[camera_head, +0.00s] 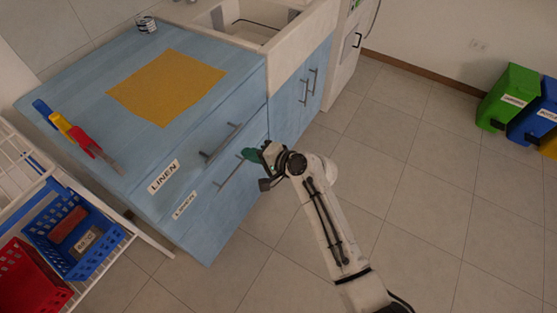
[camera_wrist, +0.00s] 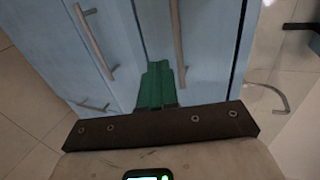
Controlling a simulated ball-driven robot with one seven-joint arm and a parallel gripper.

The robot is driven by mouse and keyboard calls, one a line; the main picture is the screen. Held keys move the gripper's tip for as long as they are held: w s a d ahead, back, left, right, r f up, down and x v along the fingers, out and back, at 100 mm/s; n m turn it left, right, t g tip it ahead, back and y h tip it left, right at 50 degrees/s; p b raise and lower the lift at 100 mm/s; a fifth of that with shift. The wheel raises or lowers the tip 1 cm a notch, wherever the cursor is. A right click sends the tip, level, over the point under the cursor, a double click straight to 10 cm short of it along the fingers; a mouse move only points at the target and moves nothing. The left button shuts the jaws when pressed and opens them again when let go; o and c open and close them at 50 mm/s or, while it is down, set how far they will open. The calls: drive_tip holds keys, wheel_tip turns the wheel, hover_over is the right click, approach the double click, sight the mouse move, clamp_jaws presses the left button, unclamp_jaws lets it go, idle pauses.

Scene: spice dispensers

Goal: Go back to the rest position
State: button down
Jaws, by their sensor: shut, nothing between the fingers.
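My gripper (camera_head: 250,154) is in front of the blue cabinet (camera_head: 222,200), close to its drawer and door handles. In the wrist view its green fingers (camera_wrist: 157,88) are together, with nothing between them. They point at the cabinet front, near a long metal handle (camera_wrist: 179,40). I cannot tell whether the fingertips touch the cabinet. My white arm reaches up from the bottom right of the head view.
An orange mat (camera_head: 166,87), a tin (camera_head: 146,24) and coloured-handled tools (camera_head: 77,134) are on the counter. A white rack (camera_head: 120,222) holds blue and red baskets at left. Bins (camera_head: 508,98) stand at far right. The tiled floor (camera_head: 420,180) is clear.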

drive_tip(key=v, duration=0.8)
drive_tip(key=shift+d, duration=0.15)
drive_tip(key=s+d+f+n+g+h, duration=0.35)
drive_tip(key=s+d, duration=0.55)
drive_tip(key=s, duration=0.3)
drive_tip(key=s+d+f+n+g+h, duration=0.2)
drive_tip(key=s+d+f+h, duration=0.25)
drive_tip(key=s+d, duration=0.6)
drive_tip(key=s+d+r+g+h, duration=0.1)
drive_tip(key=s+d, duration=0.1)
drive_tip(key=s, duration=0.4)
drive_tip(key=s+d+r+n+h, duration=0.1)
drive_tip(key=s+d+r+h, duration=0.1)
drive_tip(key=s, duration=0.4)
drive_tip(key=shift+d+g, duration=0.35)
drive_tip(key=shift+d, duration=0.35)
drive_tip(key=shift+s, duration=0.15)
